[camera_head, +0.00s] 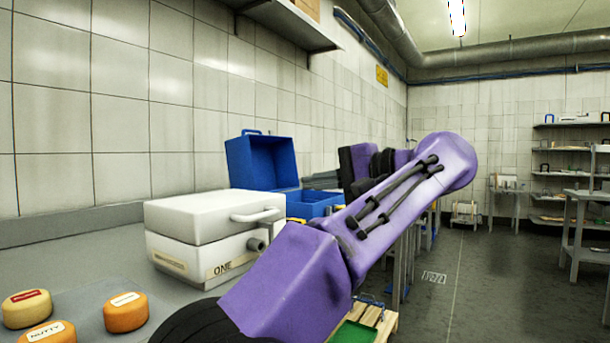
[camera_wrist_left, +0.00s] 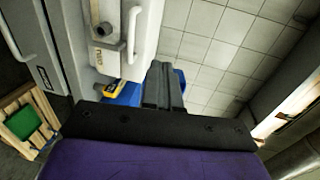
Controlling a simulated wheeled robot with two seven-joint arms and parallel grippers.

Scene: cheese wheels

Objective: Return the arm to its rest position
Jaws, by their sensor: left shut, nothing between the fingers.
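My left arm (camera_head: 400,205), purple with black cables, rises from the bottom middle of the head view and folds back behind its own upper links. My left gripper (camera_head: 320,180) shows partly behind the arm, near the open blue case (camera_head: 262,160). In the left wrist view the dark fingers (camera_wrist_left: 165,88) are together with nothing between them. Part of the blue case (camera_wrist_left: 130,96) shows behind them. My right gripper is in neither view.
A closed white case (camera_head: 205,225) marked ONE stands on the grey counter (camera_head: 60,235). Several cheese wheels (camera_head: 125,312) lie at the front left. A wooden crate with a green inside (camera_head: 355,331) is low beyond the arm. Tiled wall is behind; open floor (camera_head: 490,280) is at right.

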